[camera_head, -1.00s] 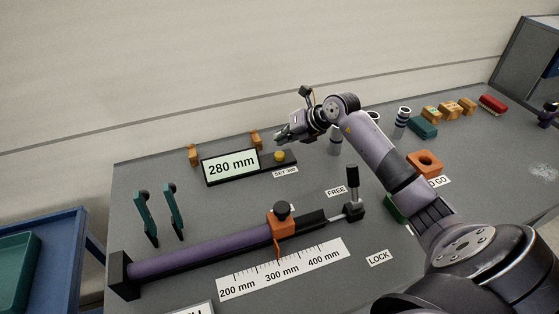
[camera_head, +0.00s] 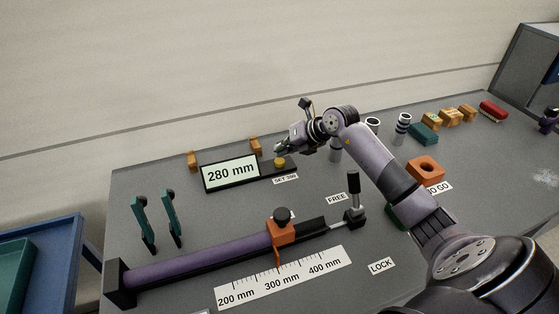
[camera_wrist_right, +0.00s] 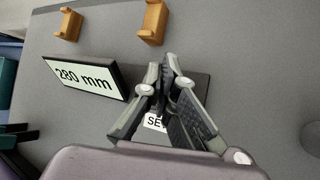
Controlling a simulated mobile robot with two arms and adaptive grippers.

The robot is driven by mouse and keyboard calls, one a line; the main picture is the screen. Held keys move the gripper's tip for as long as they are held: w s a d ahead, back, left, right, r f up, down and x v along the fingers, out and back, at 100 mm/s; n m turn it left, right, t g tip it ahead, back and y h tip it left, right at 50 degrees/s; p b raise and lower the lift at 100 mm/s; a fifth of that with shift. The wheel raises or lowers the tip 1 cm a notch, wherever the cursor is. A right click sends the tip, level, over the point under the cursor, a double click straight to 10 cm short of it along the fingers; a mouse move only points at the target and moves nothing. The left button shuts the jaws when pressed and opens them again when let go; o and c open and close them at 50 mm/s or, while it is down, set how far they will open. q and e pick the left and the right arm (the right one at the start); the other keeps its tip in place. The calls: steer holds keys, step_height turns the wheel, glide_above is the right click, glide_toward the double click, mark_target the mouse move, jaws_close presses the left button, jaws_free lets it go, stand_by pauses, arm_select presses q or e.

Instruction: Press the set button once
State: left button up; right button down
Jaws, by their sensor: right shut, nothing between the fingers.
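The yellow set button (camera_head: 280,162) sits on the dark base to the right of the display (camera_head: 231,173), which reads 280 mm. A "SET 300" label (camera_head: 285,180) is in front of it. My right gripper (camera_head: 280,150) is shut and empty, with its tips just above the button in the head view; I cannot tell whether they touch it. In the right wrist view, the shut fingertips (camera_wrist_right: 165,75) cover the button, the display (camera_wrist_right: 84,78) stands to their left, and the label is partly hidden by the fingers. My left gripper is not in view.
A purple rail (camera_head: 200,257) with an orange slider (camera_head: 281,233) and a black-knobbed lever (camera_head: 354,190) lies in front. Orange brackets (camera_head: 255,145) stand behind the display. Striped cylinders (camera_head: 403,128) and an orange block (camera_head: 425,170) are to the right.

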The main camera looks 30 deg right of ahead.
mark_target(282, 159)
steer(key=shift+f, duration=0.1)
stand_by(0.6)
steer(key=shift+f+b, duration=0.3)
steer(key=shift+f, duration=0.05)
steer(key=shift+f, duration=0.45)
stand_by(0.5)
stand_by(0.3)
steer(key=shift+r+p, duration=0.4)
steer(key=shift+r, duration=0.5)
steer(key=shift+r+p, duration=1.85)
steer(key=shift+r, duration=0.65)
